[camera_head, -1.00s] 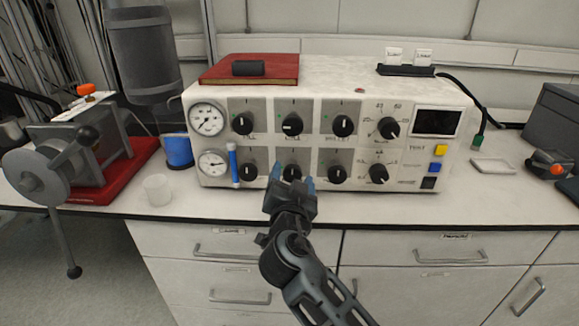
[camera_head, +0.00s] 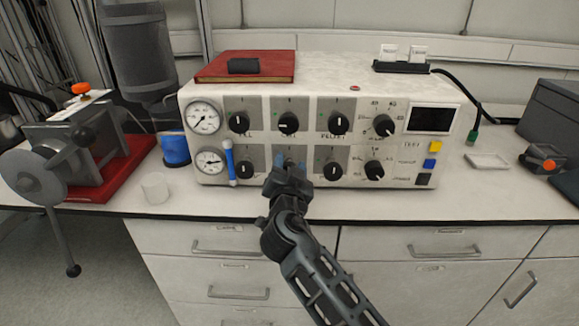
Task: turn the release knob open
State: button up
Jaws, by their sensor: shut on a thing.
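The white control box (camera_head: 330,78) stands on the bench with black knobs in two rows. My gripper (camera_head: 289,164) is at the lower middle knob, its blue fingertips closed around it. The gripper hides nearly all of that knob and its label, so its pointer angle and name cannot be read. The lower left knob (camera_head: 245,169) and lower right knob (camera_head: 331,172) flank it, apart from the gripper.
Two gauges (camera_head: 203,117) and a blue tube (camera_head: 230,162) are on the panel's left. A dark display (camera_head: 432,119) and buttons are at the right. A red book (camera_head: 270,72) lies on top. A clear cup (camera_head: 155,188) and blue container (camera_head: 175,149) stand left.

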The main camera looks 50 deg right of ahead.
jog(key=c, duration=0.3)
